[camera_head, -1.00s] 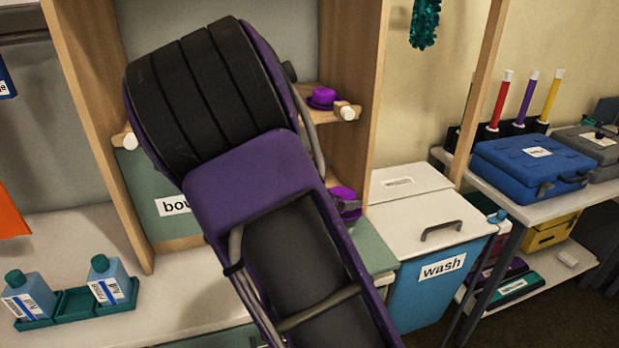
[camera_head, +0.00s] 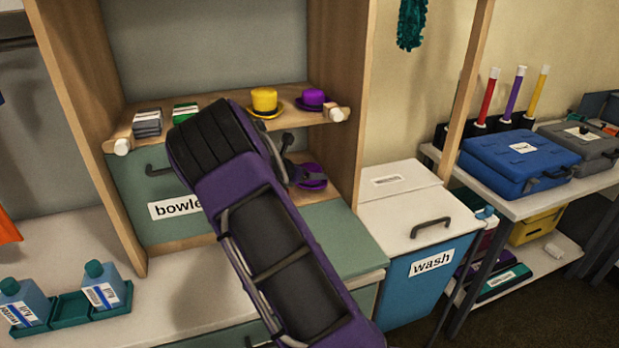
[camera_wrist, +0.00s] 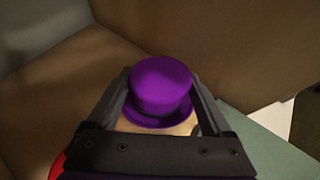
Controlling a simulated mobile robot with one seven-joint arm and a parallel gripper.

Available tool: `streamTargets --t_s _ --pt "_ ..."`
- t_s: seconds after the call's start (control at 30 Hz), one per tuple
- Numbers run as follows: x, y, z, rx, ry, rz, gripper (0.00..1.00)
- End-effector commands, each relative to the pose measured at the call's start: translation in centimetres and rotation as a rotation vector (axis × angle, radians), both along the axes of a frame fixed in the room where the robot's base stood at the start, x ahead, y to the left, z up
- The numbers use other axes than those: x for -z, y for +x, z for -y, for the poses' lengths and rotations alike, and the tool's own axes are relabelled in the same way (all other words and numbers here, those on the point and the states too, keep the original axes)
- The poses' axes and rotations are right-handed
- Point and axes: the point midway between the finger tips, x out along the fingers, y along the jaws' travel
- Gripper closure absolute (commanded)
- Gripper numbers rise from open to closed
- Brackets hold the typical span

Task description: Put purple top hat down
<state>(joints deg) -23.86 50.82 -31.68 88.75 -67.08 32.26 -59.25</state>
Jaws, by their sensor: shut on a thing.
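A purple top hat (camera_wrist: 160,88) is between the fingers of my gripper (camera_wrist: 157,112) in the wrist view, crown toward the camera and brim below. In the head view the held hat (camera_head: 314,176) shows in part beside my gripper (camera_head: 300,178), under the right end of the wooden shelf (camera_head: 225,126) and right of the drawer. My arm hides some of it. I cannot tell whether its brim touches a surface. A second purple top hat (camera_head: 313,99) sits on the shelf's right end, beside a yellow hat (camera_head: 264,101).
Wooden walls close in around the held hat, with a green surface (camera_wrist: 258,140) at lower right. The drawer (camera_head: 145,205) has a partly hidden label. Grey and green stacks stand on the shelf's left. A wash bin (camera_head: 425,270) stands right of the green counter (camera_head: 350,248).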

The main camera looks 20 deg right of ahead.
Motion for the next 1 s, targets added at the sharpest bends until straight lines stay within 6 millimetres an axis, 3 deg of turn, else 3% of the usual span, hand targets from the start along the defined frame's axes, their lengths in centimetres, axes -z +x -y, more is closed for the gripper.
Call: streamTargets --t_s 0.1,0.47,0.5,0.57,0.87,1.0 --pt "1.7 0.0 0.0 0.0 -0.001 -0.002 0.68" --pt "2.1 0.0 0.0 0.0 0.0 0.0 0.68" --pt "2.0 -0.1 0.0 0.0 0.0 0.0 0.12" --pt "2.0 0.0 0.0 0.0 0.0 0.0 0.01" --pt "1.5 0.0 0.0 0.0 0.0 0.001 0.0" --pt "0.6 -0.8 -1.4 -0.003 0.002 0.002 0.0"
